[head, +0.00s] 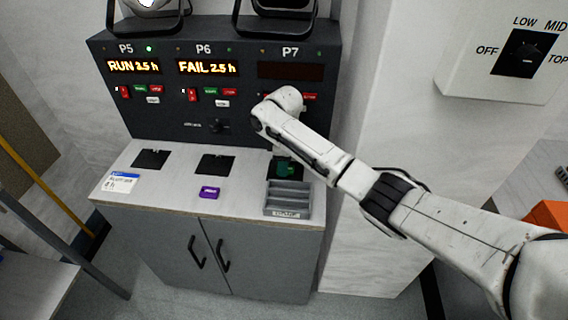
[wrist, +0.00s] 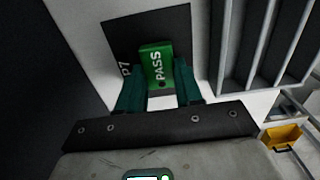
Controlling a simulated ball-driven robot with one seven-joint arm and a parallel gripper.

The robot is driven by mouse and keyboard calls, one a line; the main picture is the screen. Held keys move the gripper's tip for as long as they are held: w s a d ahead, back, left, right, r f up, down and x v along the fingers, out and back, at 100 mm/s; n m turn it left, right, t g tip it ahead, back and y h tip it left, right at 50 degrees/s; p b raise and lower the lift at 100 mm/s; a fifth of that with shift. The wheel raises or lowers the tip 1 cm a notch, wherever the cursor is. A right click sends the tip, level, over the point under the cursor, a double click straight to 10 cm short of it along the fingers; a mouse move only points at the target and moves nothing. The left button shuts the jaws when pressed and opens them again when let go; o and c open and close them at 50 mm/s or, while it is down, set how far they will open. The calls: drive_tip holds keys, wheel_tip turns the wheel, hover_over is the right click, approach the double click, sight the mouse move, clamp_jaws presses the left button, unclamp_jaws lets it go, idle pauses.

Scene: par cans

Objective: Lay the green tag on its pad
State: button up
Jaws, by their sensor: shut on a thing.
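The green tag (wrist: 157,64), marked PASS, is between the two teal fingers of my gripper (wrist: 158,90) in the wrist view. The gripper is shut on it. The tag shows over the black P7 pad (wrist: 121,36); I cannot tell whether it touches the pad. In the head view my gripper (head: 287,170) is low over the right end of the counter, below the P7 panel, and mostly covers the pad and tag there.
A grey slotted tray (head: 288,198) stands just in front of the gripper, close beside the pad. A purple tag (head: 208,193) lies in front of the P6 pad (head: 216,164). The P5 pad (head: 151,159) is bare, with a white card (head: 121,182) near it.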

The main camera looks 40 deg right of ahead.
drive_tip(key=shift+f, duration=0.15)
drive_tip(key=o, duration=1)
wheel_tip(320, 180, up, 12)
drive_tip(key=shift+r, duration=0.2)
